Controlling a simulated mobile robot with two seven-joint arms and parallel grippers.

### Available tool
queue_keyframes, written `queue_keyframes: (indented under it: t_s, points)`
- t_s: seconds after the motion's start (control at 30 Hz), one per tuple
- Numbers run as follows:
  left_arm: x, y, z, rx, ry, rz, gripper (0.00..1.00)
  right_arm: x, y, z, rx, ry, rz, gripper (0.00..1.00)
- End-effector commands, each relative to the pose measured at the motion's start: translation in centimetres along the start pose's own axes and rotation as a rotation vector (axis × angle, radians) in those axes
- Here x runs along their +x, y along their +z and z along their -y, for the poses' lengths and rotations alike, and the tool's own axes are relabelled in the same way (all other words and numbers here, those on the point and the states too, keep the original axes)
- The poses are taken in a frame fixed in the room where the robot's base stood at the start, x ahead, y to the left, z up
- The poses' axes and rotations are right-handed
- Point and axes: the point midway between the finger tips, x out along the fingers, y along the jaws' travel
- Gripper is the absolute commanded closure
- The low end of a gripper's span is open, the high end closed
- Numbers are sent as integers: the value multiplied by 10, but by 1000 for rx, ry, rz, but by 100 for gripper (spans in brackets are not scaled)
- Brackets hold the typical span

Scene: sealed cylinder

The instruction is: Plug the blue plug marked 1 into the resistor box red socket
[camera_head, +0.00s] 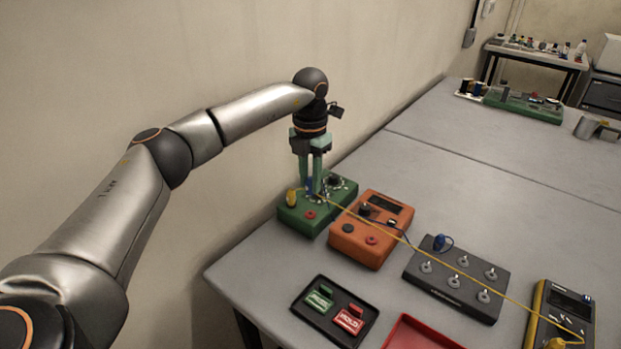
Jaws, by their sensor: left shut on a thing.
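My left gripper (312,185) points straight down over the green box (318,222), shut on a blue plug (310,186). The number on the plug is too small to read. The plug's tip is at or just above the box top; I cannot tell whether it is in a socket. The green box has a dial, a red socket (310,215) at its front, and a yellow plug (291,197) at its left. Which box is the resistor box is not readable. A second blue plug (440,242) stands at the dark grey box. My right gripper is out of view.
An orange box (372,245) with a display and knobs stands right of the green box. A dark grey box (455,280) with several silver posts, a yellow meter (560,315), a black tray (322,325) and a red tray (420,333) lie nearby. A yellow cable (480,283) crosses the boxes.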

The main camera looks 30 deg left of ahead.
Motion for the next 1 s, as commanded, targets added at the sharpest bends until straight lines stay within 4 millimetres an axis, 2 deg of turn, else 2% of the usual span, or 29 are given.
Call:
queue_keyframes:
  t_s: [0.63,1.0]
  points:
    - [52,0,0,0,0,0,100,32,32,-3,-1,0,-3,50]
    - [57,0,0,0,0,0,100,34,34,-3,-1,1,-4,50]
